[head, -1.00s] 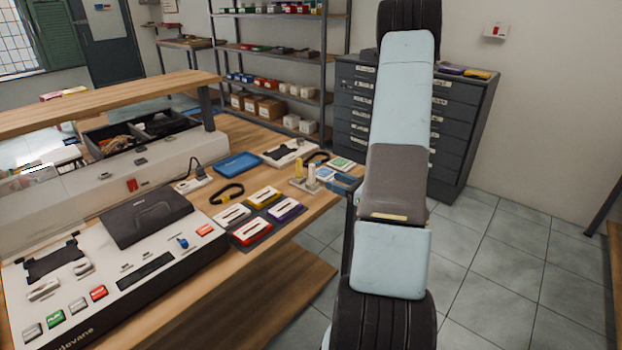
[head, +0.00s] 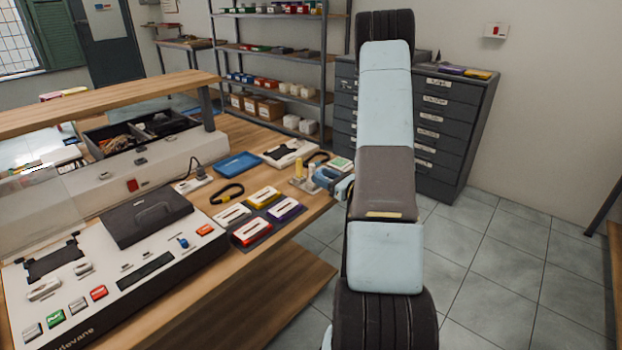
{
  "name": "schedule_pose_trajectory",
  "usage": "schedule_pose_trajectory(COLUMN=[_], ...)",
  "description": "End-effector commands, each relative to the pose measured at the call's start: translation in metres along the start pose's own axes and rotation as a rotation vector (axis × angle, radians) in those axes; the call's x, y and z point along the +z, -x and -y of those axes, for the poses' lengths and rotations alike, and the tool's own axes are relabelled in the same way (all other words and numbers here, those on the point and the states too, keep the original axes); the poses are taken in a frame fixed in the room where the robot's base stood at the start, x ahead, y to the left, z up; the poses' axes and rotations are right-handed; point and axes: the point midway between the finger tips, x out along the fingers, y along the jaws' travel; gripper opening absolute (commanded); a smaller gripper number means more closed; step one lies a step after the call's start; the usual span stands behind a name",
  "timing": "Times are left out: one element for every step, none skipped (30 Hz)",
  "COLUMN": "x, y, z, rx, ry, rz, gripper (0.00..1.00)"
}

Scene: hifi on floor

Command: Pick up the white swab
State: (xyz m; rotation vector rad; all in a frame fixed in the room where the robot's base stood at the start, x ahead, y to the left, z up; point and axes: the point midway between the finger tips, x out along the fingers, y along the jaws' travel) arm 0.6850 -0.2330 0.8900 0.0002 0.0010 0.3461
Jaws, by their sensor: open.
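A small stand near the right edge of the wooden workbench (head: 262,222) holds upright swab-like pieces. A white one (head: 311,172), which looks like the white swab, stands beside a yellow one (head: 298,169). My gripper (head: 320,178) is at the bench's right edge, just right of the white piece and at about its height. It is open. My arm hides part of the gripper, and I cannot tell whether a finger touches the white piece or whether it is between the fingers.
Several coloured cases (head: 262,196) lie on a dark mat left of the stand. A blue tray (head: 237,164), a white tray (head: 290,152) and a black strap (head: 228,193) lie nearby. A large console (head: 110,255) fills the bench's left. Drawers (head: 450,130) and shelving stand behind.

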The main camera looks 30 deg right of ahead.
Motion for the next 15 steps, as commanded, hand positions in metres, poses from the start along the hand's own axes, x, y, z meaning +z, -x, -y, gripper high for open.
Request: schedule_pose_trajectory(x=[0.001,0.001,0.002,0.002,0.003,0.004,0.004,0.005,0.005,0.005,0.005,0.005,0.005,0.005,0.005], y=[-0.003,-0.006,-0.01,-0.013,-0.017,-0.022,-0.026,-0.031,-0.037,-0.04,-0.044,-0.047,-0.049,-0.05,-0.051], z=[-0.001,-0.001,-0.001,-0.002,-0.003,-0.003,-0.003,-0.004,-0.004,-0.003,-0.003,-0.003,-0.003,-0.003,-0.003], rx=[0.002,0.002,0.003,0.004,0.004,0.004,0.004,0.005,0.004,0.004,0.004,0.004,0.004,0.003,0.002], ry=[0.001,0.001,0.002,0.002,0.002,0.001,0.001,0.001,0.002,0.002,0.002,0.002,0.001,0.001,0.001], rz=[0.001,0.001,0.001,0.002,0.002,0.002,0.001,0.001,0.001,0.001,0.001,0.001,0.001,0.001,0.001], gripper=[0.48,0.48,0.48,0.48,0.48,0.48,0.48,0.48,0.48,0.48,0.48,0.48,0.48,0.48,0.48])
